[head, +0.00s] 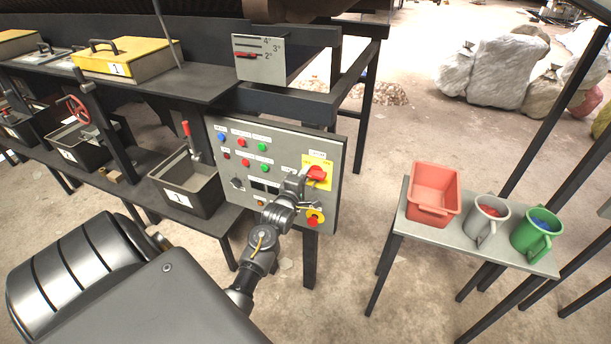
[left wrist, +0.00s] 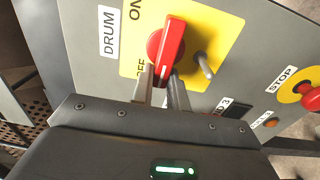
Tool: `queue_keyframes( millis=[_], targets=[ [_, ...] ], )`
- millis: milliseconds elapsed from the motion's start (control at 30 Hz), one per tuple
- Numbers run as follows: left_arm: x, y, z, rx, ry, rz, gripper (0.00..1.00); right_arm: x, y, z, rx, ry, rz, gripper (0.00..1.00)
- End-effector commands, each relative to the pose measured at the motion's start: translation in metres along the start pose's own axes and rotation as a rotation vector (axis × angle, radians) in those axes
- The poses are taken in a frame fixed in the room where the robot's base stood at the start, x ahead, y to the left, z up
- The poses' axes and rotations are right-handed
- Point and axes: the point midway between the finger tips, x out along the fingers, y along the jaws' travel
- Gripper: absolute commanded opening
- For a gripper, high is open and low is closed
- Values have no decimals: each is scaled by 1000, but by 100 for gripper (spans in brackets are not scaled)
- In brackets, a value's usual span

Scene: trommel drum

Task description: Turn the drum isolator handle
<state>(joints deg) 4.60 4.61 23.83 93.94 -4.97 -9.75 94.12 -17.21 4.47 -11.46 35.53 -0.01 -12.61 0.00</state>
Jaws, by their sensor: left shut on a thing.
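The drum isolator handle is a red rotary handle (head: 316,172) on a yellow plate on the grey control panel (head: 228,180). In the left wrist view the red handle (left wrist: 168,40) sits on the yellow plate (left wrist: 226,32), beside a DRUM label (left wrist: 108,31) and ON and OFF marks. My left gripper (left wrist: 161,84) is shut on the lower end of the handle, one finger on each side. In the head view my left gripper (head: 304,178) reaches the panel's right part and hides some of it. My right gripper is not in view.
A small grey metal post (left wrist: 204,66) stands close beside the handle. Buttons and lamps fill the panel's left half. A table (head: 470,238) with a red bin and mugs stands right, with open floor between.

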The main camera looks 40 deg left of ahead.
Motion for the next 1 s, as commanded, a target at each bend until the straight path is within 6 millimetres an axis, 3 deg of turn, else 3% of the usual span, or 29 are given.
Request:
queue_keyframes(
  millis=[133,167,333,667,767,1000],
  targets=[
    [0,0,0,-1,0,0,0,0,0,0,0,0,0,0],
    [0,0,0,-1,0,-1,17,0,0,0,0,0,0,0],
    [0,0,0,0,0,-1,37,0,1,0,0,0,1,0],
    [-4,-1,0,0,0,0,37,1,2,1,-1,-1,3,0],
    [-16,-3,0,1,0,-2,37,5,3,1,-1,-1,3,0],
    [-64,-3,0,1,1,-1,37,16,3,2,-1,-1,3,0]
  ],
)
